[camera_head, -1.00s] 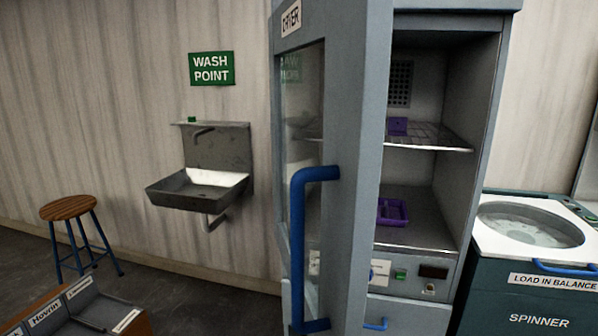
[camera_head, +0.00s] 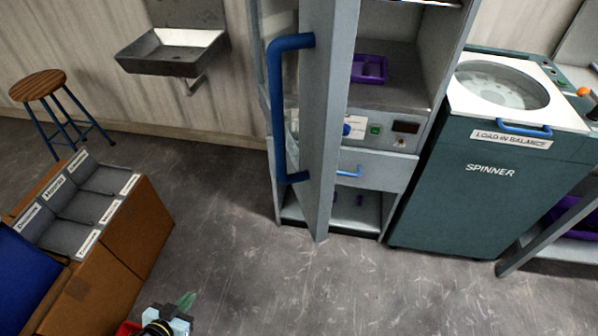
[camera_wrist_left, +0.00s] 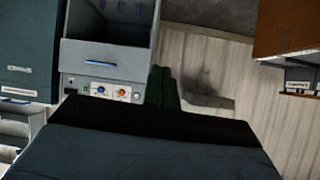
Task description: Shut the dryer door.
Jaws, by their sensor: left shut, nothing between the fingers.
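The dryer (camera_head: 400,60) is a tall grey cabinet in the head view. Its door (camera_head: 330,110) stands wide open, swung out towards me and seen nearly edge-on. The long blue handle (camera_head: 277,110) is on the door's left face. My left gripper (camera_head: 187,300) is low at the bottom of the head view, well below and left of the handle, touching nothing. In the left wrist view its dark green fingers (camera_wrist_left: 165,88) are together and empty, with the dryer's control panel (camera_wrist_left: 105,90) beyond, upside down. My right gripper is in neither view.
A purple tray (camera_head: 369,68) lies inside the dryer. The green spinner (camera_head: 480,180) stands to its right. A brown cabinet with labelled grey bins (camera_head: 150,230) is at left, near my left gripper. The floor (camera_head: 300,285) before the door is clear.

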